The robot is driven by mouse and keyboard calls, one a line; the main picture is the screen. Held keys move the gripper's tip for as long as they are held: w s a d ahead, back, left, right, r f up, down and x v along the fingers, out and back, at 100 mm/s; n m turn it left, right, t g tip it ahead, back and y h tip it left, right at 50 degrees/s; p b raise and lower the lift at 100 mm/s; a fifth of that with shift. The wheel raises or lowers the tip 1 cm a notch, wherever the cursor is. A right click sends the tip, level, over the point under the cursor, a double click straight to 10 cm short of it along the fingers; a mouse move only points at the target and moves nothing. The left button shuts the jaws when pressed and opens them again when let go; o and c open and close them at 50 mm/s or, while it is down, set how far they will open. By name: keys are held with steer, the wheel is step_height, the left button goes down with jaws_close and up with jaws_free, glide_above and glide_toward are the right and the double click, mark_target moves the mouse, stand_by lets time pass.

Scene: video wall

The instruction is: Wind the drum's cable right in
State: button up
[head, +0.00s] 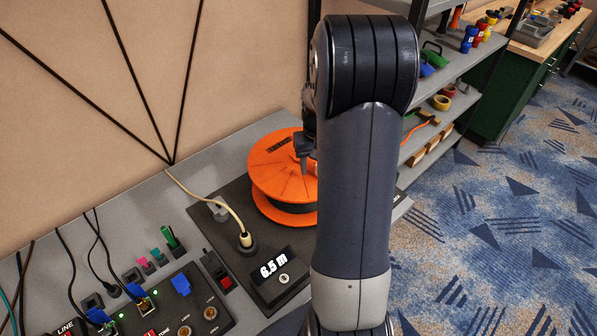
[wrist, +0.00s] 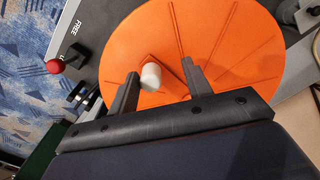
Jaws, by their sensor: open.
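The orange cable drum (head: 262,170) lies flat on a dark base plate, with part of it hidden behind my arm. In the wrist view its orange face (wrist: 225,40) fills the middle. A white crank knob (wrist: 150,76) stands up from that face. My gripper (wrist: 160,68) is open, with one finger on each side of the knob; I see no clear contact. In the head view a dark finger of my gripper (head: 304,150) shows over the drum. A cream cable (head: 215,195) runs to a round fitting (head: 246,242) on the plate. A counter (head: 274,270) reads 6.5 m.
A red ball-ended lever (wrist: 55,66) stands beside the word FREE at the drum's side. A socket panel (head: 180,312) with blue plugs is at lower left. Black cables hang down the wall. Shelves (head: 440,105) stand to the right, with open carpet beyond.

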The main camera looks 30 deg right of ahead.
step_height(320, 180, up, 6)
steer(key=p, duration=0.3)
steer(key=shift+f+p, duration=0.2)
steer(key=shift+p, duration=0.1)
steer(key=shift+f+b, duration=0.65)
steer(key=shift+f, duration=0.15)
step_height(320, 180, down, 6)
steer(key=b, duration=0.4)
steer(key=shift+d+f+b, duration=0.1)
steer(key=shift+b, duration=0.25)
steer(key=d, duration=0.2)
steer(key=d+p, duration=0.1)
steer(key=shift+w+r, duration=0.3)
steer(key=shift+r, duration=0.1)
steer(key=shift+w+d, duration=0.25)
steer(key=shift+d, duration=0.15)
